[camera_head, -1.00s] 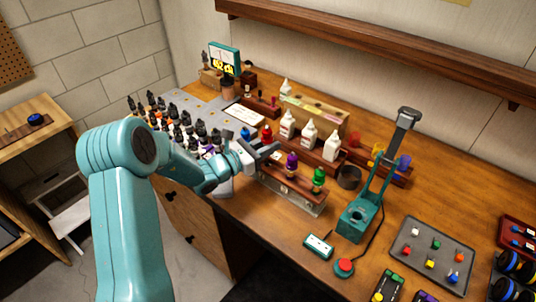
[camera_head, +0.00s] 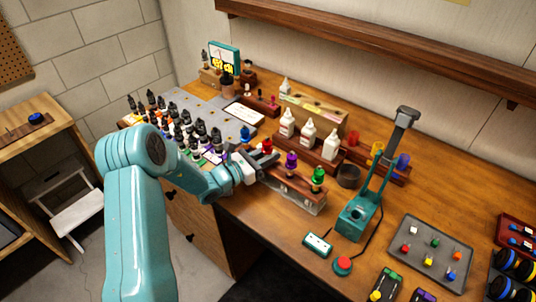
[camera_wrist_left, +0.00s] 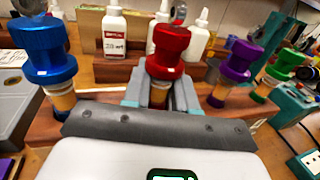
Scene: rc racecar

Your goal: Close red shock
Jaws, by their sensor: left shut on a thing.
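The red shock (camera_head: 267,146) stands upright in a wooden rack (camera_head: 300,185) on the bench, with its red cap on top. In the left wrist view the red shock (camera_wrist_left: 168,52) is between the fingers of my left gripper (camera_wrist_left: 160,95). In the head view my left gripper (camera_head: 262,160) is shut around the body just below the red cap. A blue shock (camera_wrist_left: 45,50) is to its left, and a purple shock (camera_wrist_left: 236,66) and a green shock (camera_wrist_left: 284,68) are to its right. My right gripper is not in view.
White bottles (camera_head: 309,135) stand behind the rack. A teal press (camera_head: 362,210) stands to the right, with a red button (camera_head: 343,265) in front. A grey tray of small coloured parts (camera_head: 430,250) lies further right.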

